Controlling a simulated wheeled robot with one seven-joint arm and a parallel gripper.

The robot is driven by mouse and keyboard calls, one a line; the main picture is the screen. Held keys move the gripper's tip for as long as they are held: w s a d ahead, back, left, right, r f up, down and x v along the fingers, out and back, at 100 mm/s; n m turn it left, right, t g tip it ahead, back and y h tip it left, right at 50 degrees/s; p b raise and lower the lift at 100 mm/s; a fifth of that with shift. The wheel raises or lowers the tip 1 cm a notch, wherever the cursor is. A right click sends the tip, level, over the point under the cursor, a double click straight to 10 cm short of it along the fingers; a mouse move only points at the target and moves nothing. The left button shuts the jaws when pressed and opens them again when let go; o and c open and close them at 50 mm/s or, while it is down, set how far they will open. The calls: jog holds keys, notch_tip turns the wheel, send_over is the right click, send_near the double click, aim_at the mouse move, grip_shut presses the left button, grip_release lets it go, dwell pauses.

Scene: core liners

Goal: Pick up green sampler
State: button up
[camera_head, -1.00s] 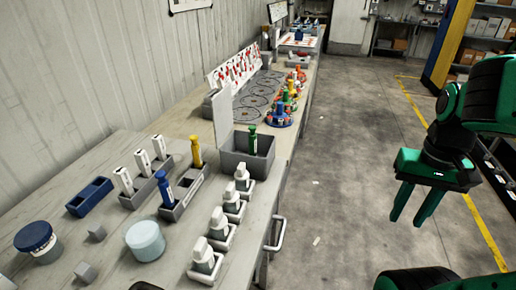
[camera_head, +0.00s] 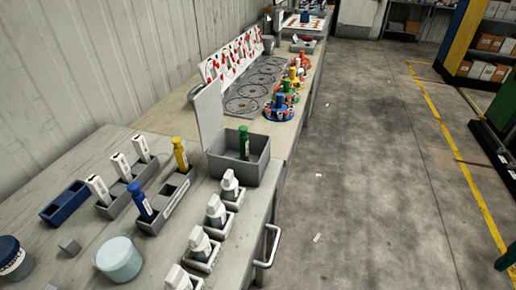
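The green sampler (camera_head: 244,142) stands upright in a grey open box (camera_head: 236,172) with a raised lid, near the bench's right edge. A blue sampler (camera_head: 140,200) and a yellow sampler (camera_head: 180,154) stand in a grey rack (camera_head: 165,214) to its left.
White bottles in holders (camera_head: 199,246) line the bench's front edge. A white-lidded jar (camera_head: 119,259), a blue-lidded jar (camera_head: 12,256) and a blue tray (camera_head: 65,201) are at the left. A metal handle (camera_head: 270,246) juts from the bench.

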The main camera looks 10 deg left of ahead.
jog(key=shift+o, duration=0.9)
jog(key=shift+s+d, duration=0.1)
jog(key=w+a+n+t+h, duration=0.2)
jog(key=w+a+n+t, duration=0.2)
jog(key=w, duration=1)
jog(key=w+a+r+n+t+y, duration=0.1)
jog(key=w+a+n+t+y, duration=0.2)
jog(key=w+a, duration=1)
jog(key=a+r+n+t+y, duration=0.2)
jog(key=a+n+t, duration=0.15)
jog(key=a, duration=1.45)
jog(key=n+y, duration=0.4)
jog(key=y, duration=0.2)
send_over(244, 152)
jog(key=w+a, duration=0.3)
jog(key=w, duration=0.1)
jog(key=shift+d+f, duration=0.25)
jog(key=shift+f, duration=0.45)
